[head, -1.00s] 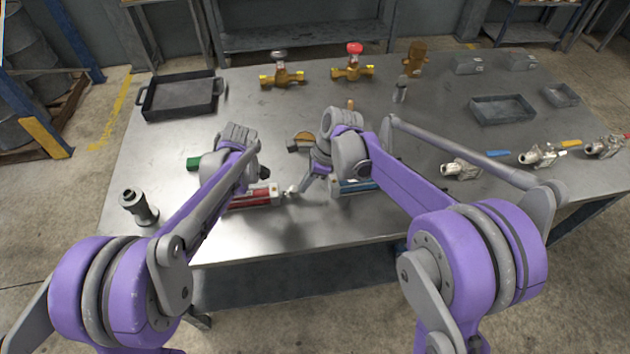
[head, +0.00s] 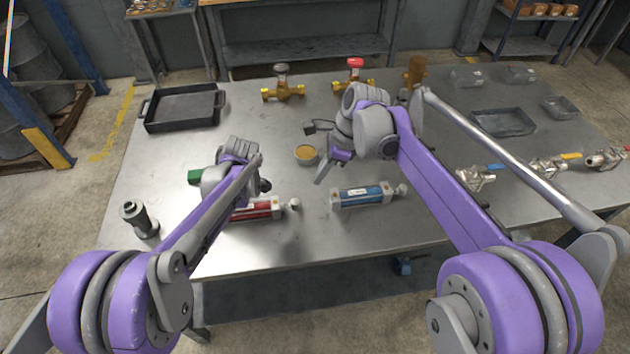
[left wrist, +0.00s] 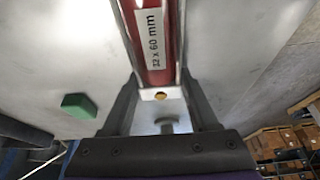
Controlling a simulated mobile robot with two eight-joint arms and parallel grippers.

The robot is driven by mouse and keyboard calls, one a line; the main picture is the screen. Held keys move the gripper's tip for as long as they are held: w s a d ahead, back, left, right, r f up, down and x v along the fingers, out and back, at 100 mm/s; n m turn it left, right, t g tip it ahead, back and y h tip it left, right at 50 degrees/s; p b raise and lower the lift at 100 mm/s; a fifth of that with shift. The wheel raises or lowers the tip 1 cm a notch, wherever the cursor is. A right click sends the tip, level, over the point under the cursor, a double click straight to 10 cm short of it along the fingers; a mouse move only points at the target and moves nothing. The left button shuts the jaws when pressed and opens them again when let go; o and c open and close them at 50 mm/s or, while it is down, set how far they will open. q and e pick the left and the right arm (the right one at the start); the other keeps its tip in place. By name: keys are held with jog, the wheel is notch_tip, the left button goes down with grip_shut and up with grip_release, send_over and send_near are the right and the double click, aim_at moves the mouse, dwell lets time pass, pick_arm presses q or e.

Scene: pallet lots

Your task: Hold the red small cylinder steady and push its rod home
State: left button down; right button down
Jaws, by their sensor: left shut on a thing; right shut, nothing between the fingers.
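The red small cylinder (head: 264,208) lies on the metal table (head: 270,245), its left part hidden behind my left arm. Its rod end (head: 294,204) sits close to the cylinder's right cap, with little rod showing. My left gripper is shut on the cylinder; in the left wrist view its fingers (left wrist: 160,92) flank the end cap, below the red body (left wrist: 160,40) with its "32 x 60 mm" label. My right gripper (head: 321,173) is shut and empty, above the table, up and right of the rod end and apart from it.
A blue cylinder (head: 362,195) lies to the right. A round orange-topped part (head: 307,154) and a green block (head: 195,177) are close by. Trays (head: 183,124), brass valves (head: 283,93) and steel valves (head: 476,177) lie farther off.

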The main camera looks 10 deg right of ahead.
dwell(0.3)
pick_arm(q)
jog(key=shift+c, duration=0.4)
grip_release()
jog(key=shift+r, duration=0.1)
jog(key=v, duration=1.2)
jog(key=s+a+f+m+t+h, duration=0.2)
jog(key=s+a+f+m, duration=0.1)
jog(key=s+m, duration=0.6)
jog(key=s+a+f+m+t+h, duration=0.2)
jog(key=s+m, duration=0.7)
jog(key=s, duration=0.6)
jog(key=shift+s+a+f+t, duration=0.4)
jog(key=shift+a+f+t, duration=0.25)
jog(key=shift+t, duration=0.05)
pick_arm(e)
jog(key=s+d+f+n+t+h, duration=0.1)
jog(key=s+d+f+n, duration=0.1)
jog(key=s+n, duration=0.4)
jog(key=s+d+f+n+t+h, duration=0.2)
jog(key=s+d+n, duration=0.1)
jog(key=s+n, duration=0.4)
jog(key=s+d+f+n+t+h, duration=0.1)
jog(key=s+d+f+n, duration=0.1)
jog(key=s+n, duration=0.4)
jog(key=s, duration=0.5)
jog(key=shift+d+f+n+t, duration=0.3)
jog(key=shift+d+n+t, duration=0.1)
